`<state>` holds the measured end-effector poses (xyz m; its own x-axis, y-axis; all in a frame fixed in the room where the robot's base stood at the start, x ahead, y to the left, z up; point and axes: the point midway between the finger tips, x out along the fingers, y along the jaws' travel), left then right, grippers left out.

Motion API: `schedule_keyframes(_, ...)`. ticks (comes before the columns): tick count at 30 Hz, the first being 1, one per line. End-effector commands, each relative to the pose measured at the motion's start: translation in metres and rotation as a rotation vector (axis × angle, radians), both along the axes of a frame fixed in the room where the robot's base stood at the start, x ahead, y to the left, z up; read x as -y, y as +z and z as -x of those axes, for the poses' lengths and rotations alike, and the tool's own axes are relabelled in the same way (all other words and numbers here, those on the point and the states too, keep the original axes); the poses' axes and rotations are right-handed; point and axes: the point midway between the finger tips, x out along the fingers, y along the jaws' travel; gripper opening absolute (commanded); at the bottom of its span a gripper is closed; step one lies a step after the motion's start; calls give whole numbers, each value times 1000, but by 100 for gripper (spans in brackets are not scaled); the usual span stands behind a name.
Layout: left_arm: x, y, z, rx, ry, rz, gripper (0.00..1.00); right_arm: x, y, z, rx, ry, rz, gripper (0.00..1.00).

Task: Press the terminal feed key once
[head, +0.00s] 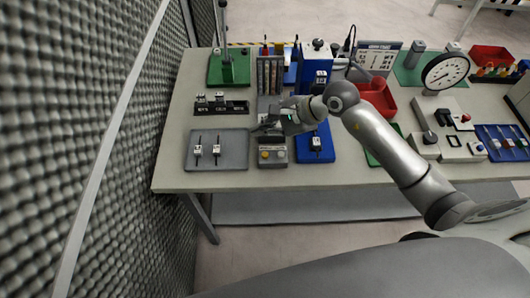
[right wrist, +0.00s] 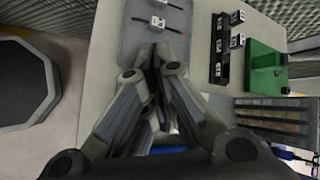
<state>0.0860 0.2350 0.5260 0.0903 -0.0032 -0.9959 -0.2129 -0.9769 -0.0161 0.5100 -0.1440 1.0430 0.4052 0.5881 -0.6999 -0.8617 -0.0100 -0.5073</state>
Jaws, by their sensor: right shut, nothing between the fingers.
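A small grey box with a dark top (head: 272,163), which looks like the terminal, stands near the front edge of the table. Its front face carries a yellow round key (head: 264,154) and a pale grey one (head: 281,154). I cannot read which is the feed key. My right gripper (head: 262,126) is shut and empty, just behind and above this box. Contact between them cannot be made out. In the right wrist view the shut fingers (right wrist: 156,58) fill the middle, and the box is not clearly visible. My left gripper is not in view.
A black rail (head: 235,107) and a green base (head: 215,72) lie behind left. A foam wall (head: 70,120) borders the left side.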

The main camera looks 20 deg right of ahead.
Motion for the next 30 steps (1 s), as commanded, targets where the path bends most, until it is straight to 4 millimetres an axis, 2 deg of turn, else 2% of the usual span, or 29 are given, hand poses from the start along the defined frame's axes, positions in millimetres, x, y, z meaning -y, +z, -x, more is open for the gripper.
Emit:
schedule_keyframes(8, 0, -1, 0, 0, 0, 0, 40, -1, -1, 0, -1, -1, -4, 0)
schedule_keyframes(14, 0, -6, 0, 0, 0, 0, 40, -1, -12, 0, 0, -1, -5, 0)
schedule_keyframes(26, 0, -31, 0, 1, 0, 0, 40, -1, -67, 1, -3, -2, -8, 0)
schedule_keyframes(30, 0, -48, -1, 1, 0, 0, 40, 0, -82, 0, 0, -1, -3, 0)
